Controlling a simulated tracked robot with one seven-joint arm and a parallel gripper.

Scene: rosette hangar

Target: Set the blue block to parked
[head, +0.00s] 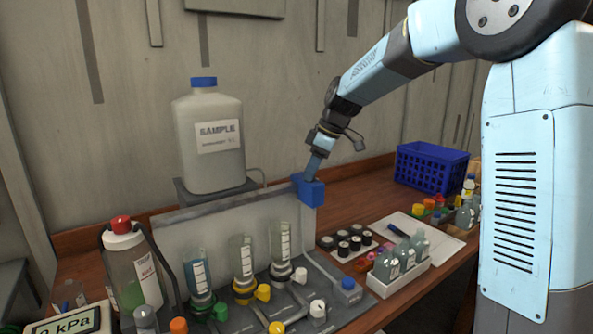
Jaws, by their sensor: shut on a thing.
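The blue block (311,191) is at the upper right corner of an upright pale panel (222,227) in the head view. My gripper (314,172) comes down from the upper right and is shut on the block from above. Its fingertips are small here and partly hidden at the block's top. I cannot tell whether the block is joined to the panel or just in front of its corner. No marking that reads "parked" can be made out.
A large SAMPLE jug (209,140) stands behind the panel. Graduated tubes with coloured valves (243,268) stand in front. To the right are black-capped vials (346,243), a white rack of bottles (399,275) and a blue crate (431,168). Bare bench (370,193) lies before the crate.

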